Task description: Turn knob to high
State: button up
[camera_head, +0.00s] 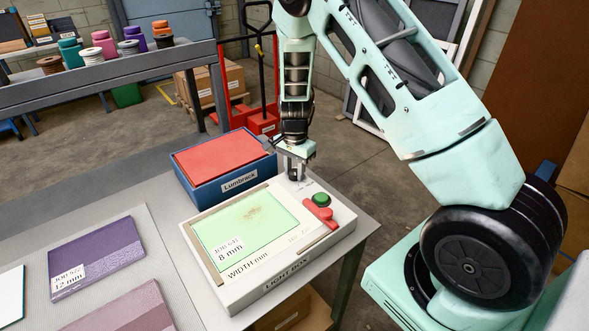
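The light box (291,275) is a pale box with a lit green panel (245,226), standing on the grey table. My gripper (294,177) points down over its far right corner, low against the top face. A small dark round part, perhaps the knob (293,175), shows between the fingertips. The fingers hide much of it, so its setting and any contact cannot be made out. Small print beside it is too small to read.
A green button (321,200) and a red handle-like part (320,213) sit on the box's right side. A blue Lumbrack bin (222,187) with a red top stands close behind and left of the gripper. A purple sample (97,257) lies left.

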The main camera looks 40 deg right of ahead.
aim_at(295, 171)
jog(key=shift+n, duration=0.4)
jog(key=n+b, duration=0.2)
jog(key=n, duration=0.3)
jog(key=shift+n, duration=0.3)
jog(key=n+b, duration=0.1)
jog(key=n, duration=0.4)
jog(key=shift+w+n, duration=0.1)
jog(key=shift+n, duration=0.3)
jog(key=o, duration=1)
notch_tip(295, 171, up, 18)
jog(key=b, duration=0.2)
jog(key=shift+f+b, duration=0.25)
jog(key=shift+b, duration=0.05)
